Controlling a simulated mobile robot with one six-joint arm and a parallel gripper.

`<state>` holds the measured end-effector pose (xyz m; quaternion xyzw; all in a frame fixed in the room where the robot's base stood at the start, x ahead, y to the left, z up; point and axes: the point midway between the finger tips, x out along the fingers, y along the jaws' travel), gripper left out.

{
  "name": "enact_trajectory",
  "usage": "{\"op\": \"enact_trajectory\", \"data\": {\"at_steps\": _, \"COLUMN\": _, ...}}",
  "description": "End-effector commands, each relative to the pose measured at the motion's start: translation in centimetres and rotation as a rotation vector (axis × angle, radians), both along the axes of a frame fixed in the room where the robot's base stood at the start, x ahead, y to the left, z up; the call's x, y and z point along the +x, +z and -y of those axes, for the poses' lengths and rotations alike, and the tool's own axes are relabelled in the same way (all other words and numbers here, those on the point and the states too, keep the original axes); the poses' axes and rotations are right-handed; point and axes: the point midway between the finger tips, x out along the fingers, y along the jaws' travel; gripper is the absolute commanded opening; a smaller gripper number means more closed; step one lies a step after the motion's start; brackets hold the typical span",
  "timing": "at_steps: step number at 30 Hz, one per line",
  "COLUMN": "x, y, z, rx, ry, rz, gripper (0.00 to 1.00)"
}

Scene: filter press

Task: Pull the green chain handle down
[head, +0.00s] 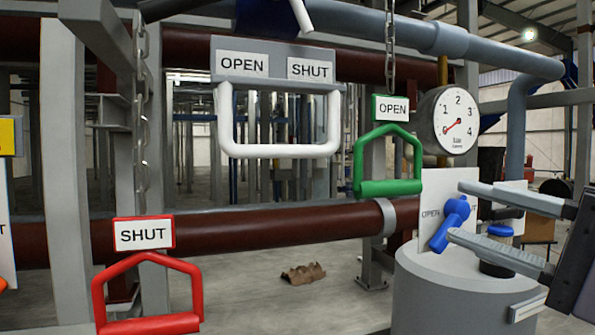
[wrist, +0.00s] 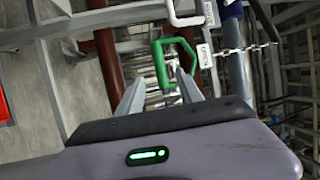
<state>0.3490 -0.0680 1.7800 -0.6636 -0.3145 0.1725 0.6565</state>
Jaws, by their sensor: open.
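The green chain handle (head: 390,187) hangs from a chain (head: 390,50) under a small OPEN sign (head: 392,108), right of the middle in the head view. In the wrist view the green handle (wrist: 160,65) appears turned on its side, just beyond my fingertips. My gripper (head: 455,208) is at the right in the head view, open and empty, with its two fingers apart. In the head view the fingertips are to the right of the green handle and a little lower. In the wrist view the gripper (wrist: 184,80) points toward the handle, and I see no contact.
A red handle (head: 150,325) with a SHUT sign hangs at lower left. A white handle (head: 278,151) hangs under OPEN and SHUT labels. A gauge (head: 447,121) is right of the green handle. A blue valve lever (head: 450,222) and grey cylinder (head: 440,295) are near my fingers.

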Motion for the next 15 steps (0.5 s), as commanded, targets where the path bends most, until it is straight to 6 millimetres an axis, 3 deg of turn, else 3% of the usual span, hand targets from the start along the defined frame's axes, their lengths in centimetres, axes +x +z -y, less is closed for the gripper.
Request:
{"op": "enact_trajectory", "data": {"at_steps": 6, "x": 4.8, "y": 1.7, "z": -4.5, "rx": 0.0, "ry": 0.008, "rz": -0.002, "gripper": 0.43}}
{"op": "enact_trajectory", "data": {"at_steps": 15, "x": 9.7, "y": 2.6, "z": -8.5, "rx": 0.001, "ry": 0.005, "rz": -0.004, "gripper": 0.43}}
